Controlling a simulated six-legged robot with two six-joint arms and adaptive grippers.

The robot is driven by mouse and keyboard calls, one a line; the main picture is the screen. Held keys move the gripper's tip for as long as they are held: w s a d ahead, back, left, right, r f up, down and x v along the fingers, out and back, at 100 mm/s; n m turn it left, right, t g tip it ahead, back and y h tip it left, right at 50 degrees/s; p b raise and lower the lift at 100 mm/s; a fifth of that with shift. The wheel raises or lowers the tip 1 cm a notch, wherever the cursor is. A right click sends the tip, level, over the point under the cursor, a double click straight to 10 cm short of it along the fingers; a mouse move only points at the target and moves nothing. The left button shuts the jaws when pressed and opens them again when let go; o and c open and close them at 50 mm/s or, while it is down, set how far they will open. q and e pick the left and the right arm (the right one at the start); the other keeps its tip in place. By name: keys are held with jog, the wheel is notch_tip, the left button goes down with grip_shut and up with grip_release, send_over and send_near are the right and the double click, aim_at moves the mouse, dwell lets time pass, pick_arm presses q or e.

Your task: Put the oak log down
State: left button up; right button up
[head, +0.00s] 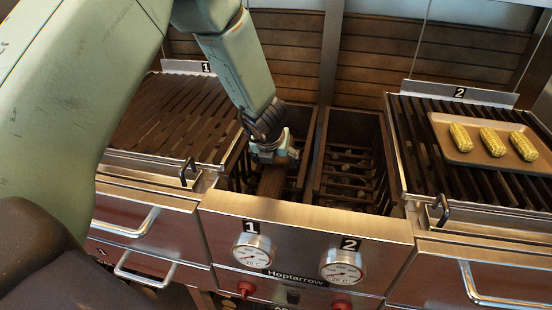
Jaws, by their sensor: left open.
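The oak log (271,182) is a brown, rough piece in the left firebox (310,150) of the grill's middle section. It stands tilted or lies along the box, and its upper end is close to my gripper. My left gripper (278,155) reaches down into this box from above, and its jaws are open around or just above the log. The fingertips are small and partly hidden, so I cannot tell whether they touch the log. My right gripper is out of view.
Grate 1 (175,115) is on the left and bare. Grate 2 on the right holds a tray (447,135) with corn cobs (492,142). The right firebox (350,175) shows bars inside. A steel front panel (300,218) with two gauges borders the boxes.

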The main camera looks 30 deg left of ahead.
pick_arm(q)
jog(key=p+v, duration=0.3)
jog(key=v, duration=1)
jog(key=shift+r+p, duration=0.2)
jog(key=shift+p, duration=0.1)
jog(key=shift+w, duration=0.2)
jog(key=shift+f, duration=0.15)
jog(key=b+x, duration=0.3)
jog(key=x, duration=0.9)
jog(key=shift+s+f, duration=0.1)
jog(key=shift+f, duration=0.2)
jog(key=shift+f+b, duration=0.25)
jog(key=shift+b, duration=0.4)
jog(key=shift+r, duration=0.2)
